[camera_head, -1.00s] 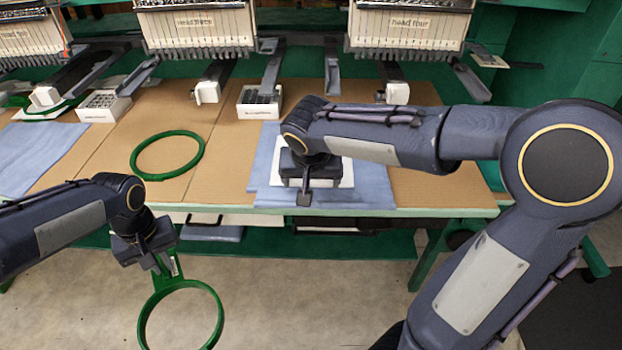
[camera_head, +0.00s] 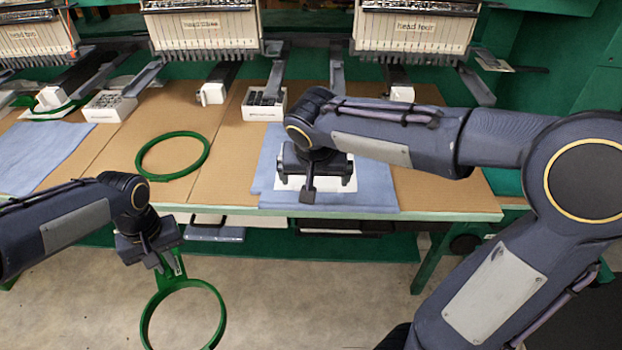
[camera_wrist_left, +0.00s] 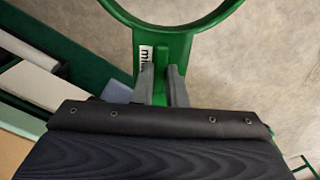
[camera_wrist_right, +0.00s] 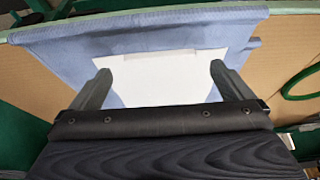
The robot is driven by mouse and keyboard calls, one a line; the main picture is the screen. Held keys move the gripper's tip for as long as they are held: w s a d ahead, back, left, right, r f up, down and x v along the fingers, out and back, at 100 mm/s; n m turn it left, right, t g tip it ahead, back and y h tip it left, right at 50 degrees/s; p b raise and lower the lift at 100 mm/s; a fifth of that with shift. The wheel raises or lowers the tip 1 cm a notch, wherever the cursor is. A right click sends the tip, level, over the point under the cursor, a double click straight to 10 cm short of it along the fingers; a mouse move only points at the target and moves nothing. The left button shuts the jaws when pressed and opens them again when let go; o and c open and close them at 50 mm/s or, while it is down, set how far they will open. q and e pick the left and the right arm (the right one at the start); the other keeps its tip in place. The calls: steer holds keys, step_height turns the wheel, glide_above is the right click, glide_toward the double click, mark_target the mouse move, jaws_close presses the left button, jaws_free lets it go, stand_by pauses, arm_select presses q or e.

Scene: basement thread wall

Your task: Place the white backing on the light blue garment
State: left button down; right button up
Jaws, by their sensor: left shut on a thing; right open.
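The light blue garment (camera_head: 375,187) lies folded on the table, below head four. The white backing (camera_head: 343,184) lies flat on it, partly hidden by my right gripper (camera_head: 308,190). In the right wrist view the backing (camera_wrist_right: 165,80) sits between the spread fingers of my right gripper (camera_wrist_right: 160,82), with the garment (camera_wrist_right: 120,38) around it. The right gripper is open just above the backing; I cannot tell whether it touches. My left gripper (camera_head: 165,268) is shut on the handle of a green hoop (camera_head: 222,315), held in front of the table. The left wrist view shows this hoop (camera_wrist_left: 185,40) too.
Another green hoop (camera_head: 140,160) lies on the brown tabletop (camera_head: 215,130). A second blue garment (camera_head: 40,150) lies at the left. White boxes (camera_head: 110,107) and machine arms (camera_head: 275,75) stand along the back. The table's front edge (camera_head: 440,216) is green.

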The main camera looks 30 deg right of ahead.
steer(key=p+v, duration=0.1)
steer(key=v, duration=0.8)
steer(key=s+a+f+n+t+y, duration=0.1)
steer(key=s+a+f+n+y, duration=0.1)
steer(key=s+f, duration=0.3)
steer(key=s+a+f+n+y, duration=0.2)
steer(key=s+f+y, duration=0.2)
steer(key=s, duration=0.7)
steer(key=shift+f+t, duration=0.35)
steer(key=shift+t, duration=0.05)
